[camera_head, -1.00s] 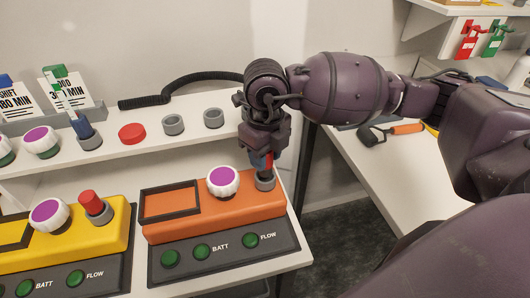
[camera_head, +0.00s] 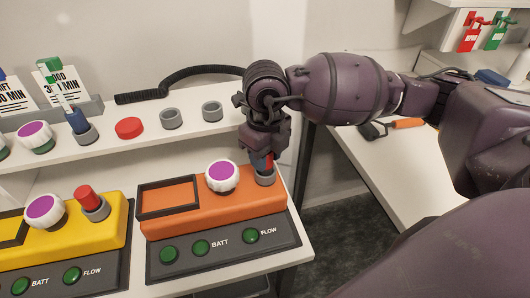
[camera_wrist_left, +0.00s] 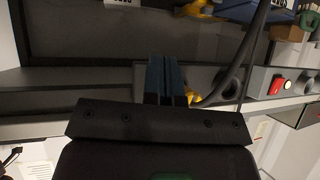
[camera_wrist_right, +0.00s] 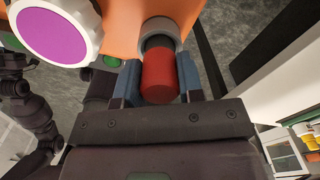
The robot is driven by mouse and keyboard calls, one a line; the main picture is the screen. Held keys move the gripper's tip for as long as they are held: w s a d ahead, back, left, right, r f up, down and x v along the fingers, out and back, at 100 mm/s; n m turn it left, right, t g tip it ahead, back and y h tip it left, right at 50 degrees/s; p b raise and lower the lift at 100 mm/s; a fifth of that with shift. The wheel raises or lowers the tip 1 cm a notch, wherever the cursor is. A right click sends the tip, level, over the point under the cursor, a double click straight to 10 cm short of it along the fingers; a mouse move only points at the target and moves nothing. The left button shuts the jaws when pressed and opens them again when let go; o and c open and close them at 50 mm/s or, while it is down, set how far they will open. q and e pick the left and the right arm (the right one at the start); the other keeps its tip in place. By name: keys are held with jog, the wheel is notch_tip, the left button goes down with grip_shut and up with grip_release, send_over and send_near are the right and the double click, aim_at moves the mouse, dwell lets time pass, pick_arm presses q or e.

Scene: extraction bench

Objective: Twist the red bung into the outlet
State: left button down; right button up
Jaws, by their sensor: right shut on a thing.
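The red bung (camera_wrist_right: 159,76) is between the fingers of my right gripper (camera_wrist_right: 157,84), which is shut on it. In the right wrist view the bung's far end meets the grey ring of the outlet (camera_wrist_right: 160,32) on the orange unit (camera_head: 205,208); how deep it sits I cannot tell. In the head view my right gripper (camera_head: 263,158) points down over the outlet (camera_head: 265,178), hiding most of the bung. My left gripper (camera_wrist_left: 166,80) shows only in its wrist view, with its blue fingers together and nothing visible between them.
A white dial (camera_head: 222,176) with a purple top stands close left of the outlet. The yellow unit (camera_head: 75,235) at left has a red bung (camera_head: 88,197) upright in its outlet. The shelf behind holds a red cap (camera_head: 129,128) and empty grey rings (camera_head: 171,118).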

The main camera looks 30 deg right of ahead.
pick_arm(q)
jog(key=shift+s+f, duration=0.2)
jog(key=shift+f, duration=0.2)
pick_arm(e)
jog(key=shift+f, duration=0.5)
jog(key=m+p, duration=0.3)
jog(key=m, duration=0.4)
jog(key=shift+r, duration=0.2)
jog(key=shift+f+m+p, duration=0.15)
jog(key=shift+m+p, duration=0.55)
jog(key=shift+m, duration=0.3)
pick_arm(q)
notch_tip(320, 180, up, 7)
jog(key=w, duration=0.1)
jog(key=shift+w+f+t, duration=0.15)
jog(key=shift+w+t, duration=0.15)
jog(key=shift+w, duration=0.1)
pick_arm(e)
jog(key=shift+f, duration=0.1)
jog(key=o, duration=1.2)
pick_arm(q)
jog(key=shift+s+f, duration=0.15)
